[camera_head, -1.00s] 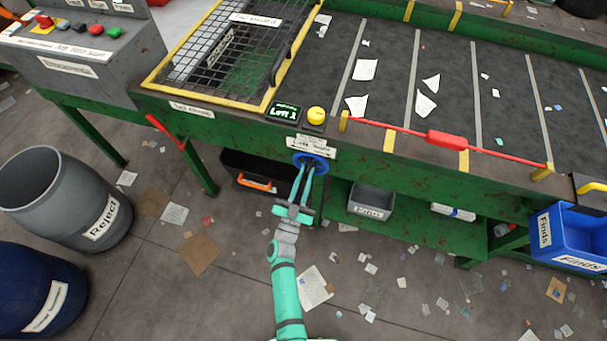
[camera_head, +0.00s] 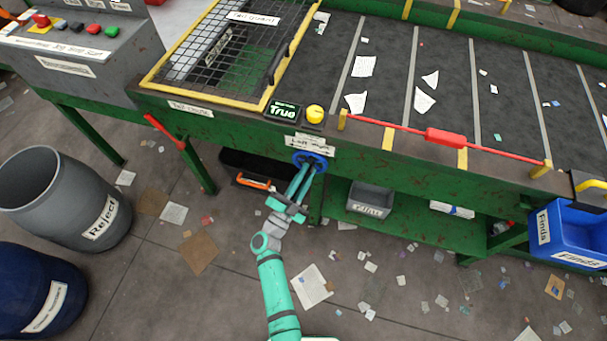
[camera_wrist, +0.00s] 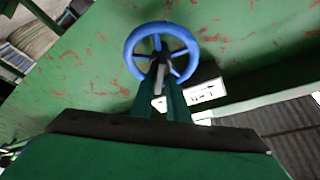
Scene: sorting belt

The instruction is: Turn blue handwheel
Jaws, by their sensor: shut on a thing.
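The blue handwheel (camera_head: 310,160) is mounted on the green side of the belt frame, under a white label. In the wrist view the blue handwheel (camera_wrist: 129,62) shows as a spoked ring with a dark hub. My gripper (camera_head: 307,170) reaches up to it from below, and its two long fingers are shut on the wheel. In the wrist view my gripper (camera_wrist: 163,75) has its fingertips at the lower middle of the wheel, near the hub; the exact contact is partly hidden. A small display (camera_head: 283,111) above the wheel reads "True" in green.
A yellow knob (camera_head: 315,113) sits beside the display. A red bar (camera_head: 445,137) runs along the belt edge. A grey bin (camera_head: 370,199) and a black tray with an orange handle (camera_head: 252,181) are under the belt. A blue bin (camera_head: 570,236) hangs at right.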

